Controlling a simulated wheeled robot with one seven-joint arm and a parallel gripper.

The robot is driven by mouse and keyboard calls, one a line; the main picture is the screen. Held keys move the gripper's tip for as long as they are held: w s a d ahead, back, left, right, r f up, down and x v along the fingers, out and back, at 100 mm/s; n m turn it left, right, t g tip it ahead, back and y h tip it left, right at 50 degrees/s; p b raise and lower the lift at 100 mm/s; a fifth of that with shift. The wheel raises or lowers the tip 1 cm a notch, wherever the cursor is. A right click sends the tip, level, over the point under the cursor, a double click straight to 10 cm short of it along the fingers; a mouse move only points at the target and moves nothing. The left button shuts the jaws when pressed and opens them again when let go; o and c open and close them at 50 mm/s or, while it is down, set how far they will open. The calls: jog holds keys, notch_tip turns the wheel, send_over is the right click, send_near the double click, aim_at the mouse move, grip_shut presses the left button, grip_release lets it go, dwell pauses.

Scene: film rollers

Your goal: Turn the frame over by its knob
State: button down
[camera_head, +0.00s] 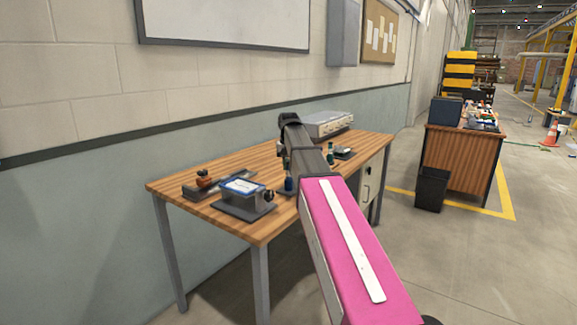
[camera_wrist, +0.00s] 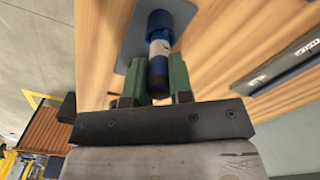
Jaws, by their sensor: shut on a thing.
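The frame (camera_head: 243,186), with a pale, blue-edged top, sits on a dark stand at the table's front. Its small dark knob (camera_head: 269,195) is on its right side. My gripper (camera_wrist: 158,72) has green fingers, and they are shut on a blue cylinder (camera_wrist: 159,46) with a white band and a dark blue end, not on the knob. A grey plate (camera_wrist: 128,35) shows behind the cylinder. In the head view my own arm hides most of the gripper. The frame and knob cannot be made out in the wrist view.
The wooden table (camera_head: 180,188) also carries an orange-topped device (camera_head: 204,180) on a dark base at the left. A grey box (camera_head: 328,124) stands at the back right. A dark labelled bar (camera_wrist: 280,68) shows in the wrist view. A black bin (camera_head: 431,189) stands on the floor.

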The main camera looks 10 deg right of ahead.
dwell(0.3)
jog(key=shift+c, duration=2.3)
grip_release()
jog(key=shift+r, duration=4)
